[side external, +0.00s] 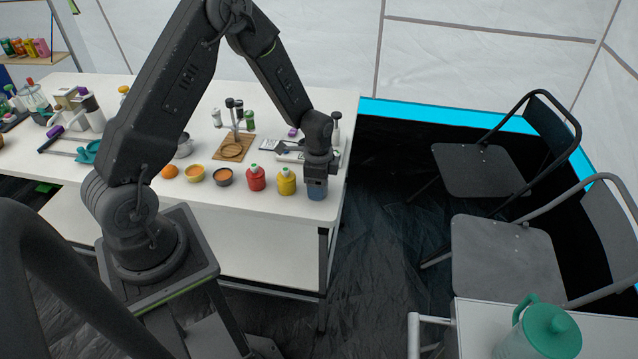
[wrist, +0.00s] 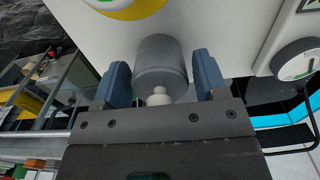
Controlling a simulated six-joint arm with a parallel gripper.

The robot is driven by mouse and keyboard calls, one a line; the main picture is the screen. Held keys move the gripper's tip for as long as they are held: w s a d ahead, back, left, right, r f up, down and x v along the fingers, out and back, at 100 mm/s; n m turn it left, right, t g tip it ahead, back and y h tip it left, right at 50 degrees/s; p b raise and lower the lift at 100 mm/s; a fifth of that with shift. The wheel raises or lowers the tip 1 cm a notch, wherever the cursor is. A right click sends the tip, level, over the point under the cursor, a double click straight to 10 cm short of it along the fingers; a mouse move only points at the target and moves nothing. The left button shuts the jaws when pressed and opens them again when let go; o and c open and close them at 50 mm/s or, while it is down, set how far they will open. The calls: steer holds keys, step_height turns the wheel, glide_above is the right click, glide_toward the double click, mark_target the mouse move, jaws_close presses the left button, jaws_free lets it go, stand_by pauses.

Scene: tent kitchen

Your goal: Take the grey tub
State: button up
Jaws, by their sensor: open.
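The grey tub (wrist: 162,62) stands on the white table and shows in the wrist view between my two blue fingers. It is a rounded grey body with a small pale knob or cap at the near end. My gripper (wrist: 161,72) is open, with one finger on each side of the tub; small gaps seem to show between the fingers and it. In the side view my gripper (side external: 317,188) points down low over the table's front right corner. There the tub cannot be made out behind the gripper.
A yellow bottle (side external: 287,182) stands close left of my gripper, with a red bottle (side external: 256,178) beyond it. A white scale (side external: 289,156) lies behind.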

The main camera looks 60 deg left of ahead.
steer(key=c, duration=0.5)
steer(key=shift+r, duration=4.5)
